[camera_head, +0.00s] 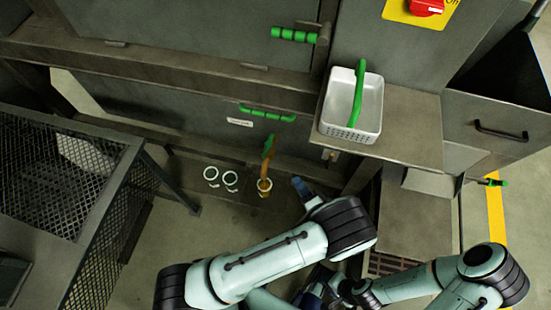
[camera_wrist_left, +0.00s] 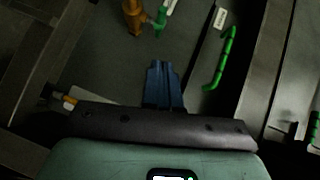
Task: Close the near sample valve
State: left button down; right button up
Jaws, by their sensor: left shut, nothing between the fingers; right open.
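A small valve with a green lever (camera_head: 269,144) sits low on the grey machine front, above an orange-brown spout or stream (camera_head: 266,168). In the left wrist view the green lever (camera_wrist_left: 159,21) stands beside the orange-brown part (camera_wrist_left: 134,16), near the top edge. My right gripper (camera_head: 318,284) is low in the head view, partly hidden by my left arm.
A green handle (camera_head: 267,113) is above the valve. A white basket (camera_head: 365,113) rests on a ledge at right. Another green-handled fitting (camera_head: 493,182) is far right. A mesh guard (camera_head: 98,225) stands at left.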

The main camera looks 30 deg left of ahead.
pick_arm(q)
jog(key=shift+a, duration=0.1)
pick_arm(e)
jog(key=shift+s, duration=0.1)
pick_arm(q)
jog(key=b, duration=0.1)
send_near(268, 146)
jog(key=w, duration=0.2)
jog(key=a, duration=0.1)
jog(key=s+a+f, duration=0.1)
jog(key=a, duration=0.1)
jog(key=shift+s+a+f, duration=0.15)
jog(key=shift+a+f, duration=0.05)
jog(key=shift+a, duration=0.05)
pick_arm(e)
jog(key=shift+w+d+f, duration=0.2)
jog(key=shift+w+f, duration=0.4)
jog(key=shift+f, duration=0.15)
jog(key=shift+a+r, duration=0.1)
pick_arm(q)
jog(key=shift+s+a+m+t+h, duration=0.2)
jog(key=shift+m+t+h, duration=0.1)
jog(key=shift+m+t, duration=0.15)
pick_arm(e)
jog(key=shift+s+a+r, duration=0.3)
jog(key=shift+s+a, duration=0.2)
jog(key=shift+a, duration=0.1)
jog(key=shift+a, duration=0.1)
